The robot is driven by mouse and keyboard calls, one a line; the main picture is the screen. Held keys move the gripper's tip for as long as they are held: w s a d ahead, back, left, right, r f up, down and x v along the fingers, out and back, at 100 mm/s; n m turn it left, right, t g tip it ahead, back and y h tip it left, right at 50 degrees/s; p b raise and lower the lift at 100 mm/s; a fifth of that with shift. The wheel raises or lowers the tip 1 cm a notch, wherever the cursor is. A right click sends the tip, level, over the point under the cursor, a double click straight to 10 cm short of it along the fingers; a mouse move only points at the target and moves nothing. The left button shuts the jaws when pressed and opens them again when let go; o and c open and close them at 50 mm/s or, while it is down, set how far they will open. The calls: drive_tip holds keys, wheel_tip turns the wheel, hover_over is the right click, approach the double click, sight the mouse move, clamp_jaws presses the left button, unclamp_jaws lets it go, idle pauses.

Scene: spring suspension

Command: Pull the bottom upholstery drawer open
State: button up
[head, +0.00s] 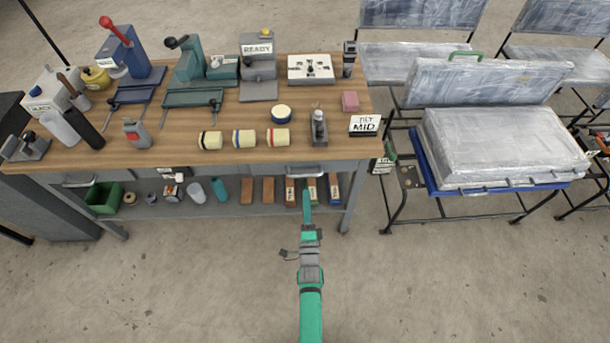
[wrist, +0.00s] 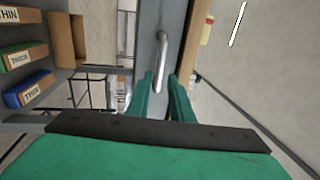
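A grey drawer front (head: 270,170) runs under the right part of the wooden bench top. Its metal bar handle (head: 304,171) is partly hidden by my gripper (head: 307,192). The handle (wrist: 162,60) also shows in the wrist view on the grey front (wrist: 147,22). My gripper (wrist: 161,84) has its two green fingers apart, with the lower end of the handle in line with the gap between them. I cannot tell whether they touch the handle. The drawer front looks flush with the bench. No upholstery label is readable on it.
A second handle (head: 78,182) is at the bench's left. Tools and rolls crowd the bench top (head: 200,120).

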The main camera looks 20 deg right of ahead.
sight(305, 174)
drive_tip(key=x, duration=0.9)
drive_tip(key=shift+w, duration=0.15)
clamp_jaws()
